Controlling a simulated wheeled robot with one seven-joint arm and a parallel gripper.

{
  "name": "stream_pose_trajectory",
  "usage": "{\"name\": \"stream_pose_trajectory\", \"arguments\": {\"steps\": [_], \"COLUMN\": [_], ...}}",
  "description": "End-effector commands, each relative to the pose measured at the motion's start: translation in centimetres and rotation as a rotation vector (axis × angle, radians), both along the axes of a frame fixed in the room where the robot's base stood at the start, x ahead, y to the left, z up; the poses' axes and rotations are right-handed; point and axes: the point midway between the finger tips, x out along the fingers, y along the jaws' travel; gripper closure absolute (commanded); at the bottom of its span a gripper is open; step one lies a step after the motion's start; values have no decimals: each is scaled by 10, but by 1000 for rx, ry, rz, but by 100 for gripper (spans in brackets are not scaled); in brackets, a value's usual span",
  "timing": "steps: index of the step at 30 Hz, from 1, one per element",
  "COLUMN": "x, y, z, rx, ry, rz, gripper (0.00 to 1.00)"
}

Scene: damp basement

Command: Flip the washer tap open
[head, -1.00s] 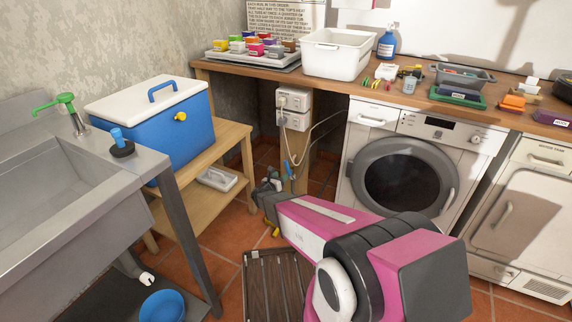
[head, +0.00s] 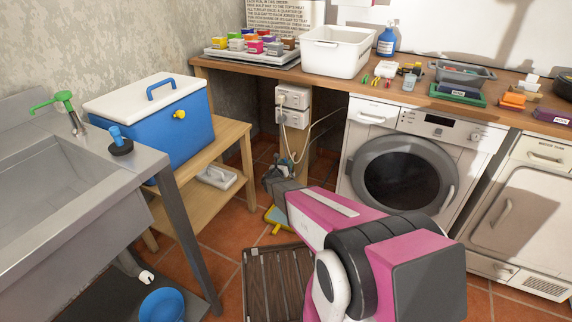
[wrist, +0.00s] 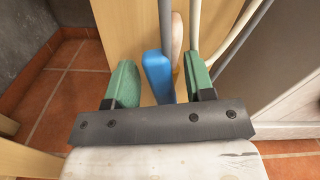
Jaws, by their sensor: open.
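The blue tap lever (wrist: 158,75) stands roughly upright between my gripper's two green-padded fingers in the wrist view. Narrow gaps show on both sides, and the lever is nearer the left finger. My gripper (wrist: 160,85) is open. In the head view my gripper (head: 277,176) is low in front of the wooden post beneath the counter, left of the washer (head: 404,175). The tap lever cannot be made out there, and my gripper and arm cover much of that spot.
Pale and grey hoses (wrist: 238,45) run close beside the right finger. White socket boxes (head: 293,107) hang above my gripper. A wooden bench (head: 232,142) with a blue cooler (head: 172,127) stands left. A slatted wooden mat (head: 275,285) and a yellow item (head: 279,216) lie on the floor.

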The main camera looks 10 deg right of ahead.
Motion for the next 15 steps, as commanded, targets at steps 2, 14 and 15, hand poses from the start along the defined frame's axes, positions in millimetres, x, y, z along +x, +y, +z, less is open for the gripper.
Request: {"name": "stream_pose_trajectory", "arguments": {"steps": [2,14,15], "x": [2,2,2], "y": [-2,-2,-2], "z": [0,0,0], "rx": [0,0,0], "ry": [0,0,0], "rz": [0,0,0], "gripper": [51,100,100]}}
